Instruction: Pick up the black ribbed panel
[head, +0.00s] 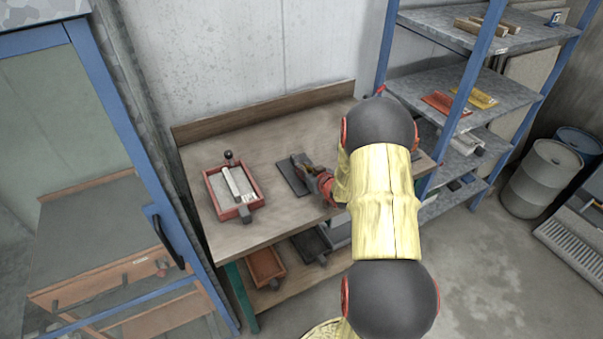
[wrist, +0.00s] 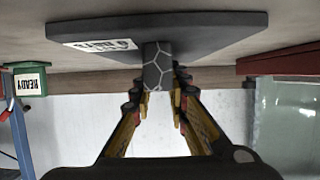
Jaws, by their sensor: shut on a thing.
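The dark panel (head: 289,179) is on the wooden workbench (head: 270,223), right of the red-rimmed tray. Its ribs cannot be made out. In the wrist view the panel (wrist: 205,35) is a flat dark plate with a white label and a block-like handle (wrist: 157,66) with a pale line pattern. My gripper (wrist: 158,101) has its fingers on both sides of this handle and is shut on it. In the head view my gripper (head: 312,173) is at the panel's right part, partly covering it. Whether the panel touches the bench cannot be told.
A red-rimmed tray (head: 209,188) holding a pale bar stands left on the bench. Bins (head: 265,264) sit on the shelf below. Metal shelving (head: 460,87) stands to the right, and a blue-framed glass door (head: 110,110) to the left. Bare bench lies between tray and panel.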

